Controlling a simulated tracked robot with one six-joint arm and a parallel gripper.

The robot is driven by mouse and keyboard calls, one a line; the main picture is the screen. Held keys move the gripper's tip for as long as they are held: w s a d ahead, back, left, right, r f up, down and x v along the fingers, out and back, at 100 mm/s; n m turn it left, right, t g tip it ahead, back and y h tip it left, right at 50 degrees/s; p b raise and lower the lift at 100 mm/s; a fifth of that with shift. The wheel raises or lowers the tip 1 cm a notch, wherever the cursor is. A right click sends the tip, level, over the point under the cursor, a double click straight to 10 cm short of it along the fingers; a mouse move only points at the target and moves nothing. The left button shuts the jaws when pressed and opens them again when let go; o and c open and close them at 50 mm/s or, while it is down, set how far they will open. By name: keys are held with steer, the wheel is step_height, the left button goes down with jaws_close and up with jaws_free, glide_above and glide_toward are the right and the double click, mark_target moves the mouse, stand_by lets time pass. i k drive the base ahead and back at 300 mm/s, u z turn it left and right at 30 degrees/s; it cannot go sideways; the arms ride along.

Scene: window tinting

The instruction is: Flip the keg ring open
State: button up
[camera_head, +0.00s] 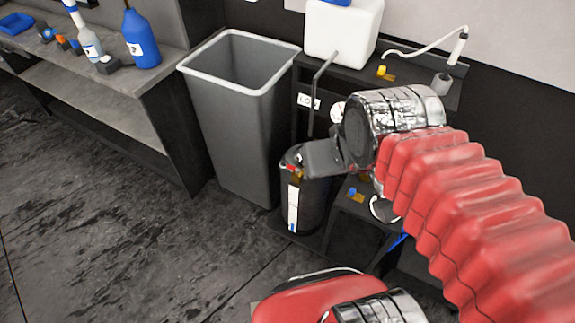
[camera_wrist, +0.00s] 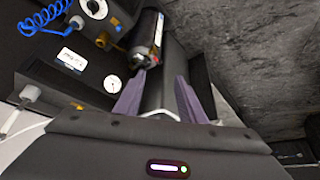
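The keg is a black cylinder (camera_head: 312,205) with a white label, standing on a low dark shelf beside the grey bin. Small red and yellow parts show at its top, partly covered by my gripper (camera_head: 303,160) in the head view. In the wrist view the keg (camera_wrist: 150,32) lies ahead of the fingertips, with red and yellow at its near end. The ring itself is too small to make out clearly. My gripper (camera_wrist: 161,76) is open and empty, its two purple-grey fingers apart. Contact with the keg cannot be told.
A tall grey bin (camera_head: 232,130) stands close left of the keg; its pale rim (camera_wrist: 172,116) shows between the fingers. A dark panel carries a round gauge (camera_wrist: 112,85). A white tank (camera_head: 343,32) stands above. Floor at the left is clear.

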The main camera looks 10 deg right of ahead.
mark_target(296, 170)
steer(key=z, duration=0.05)
steer(key=k, duration=1.3)
steer(key=u, duration=0.4)
steer(key=i, duration=0.65)
steer(key=u, duration=0.75)
steer(key=i, duration=1.45)
steer(key=z, duration=0.6)
steer(key=i, duration=0.45)
steer(key=z, duration=0.25)
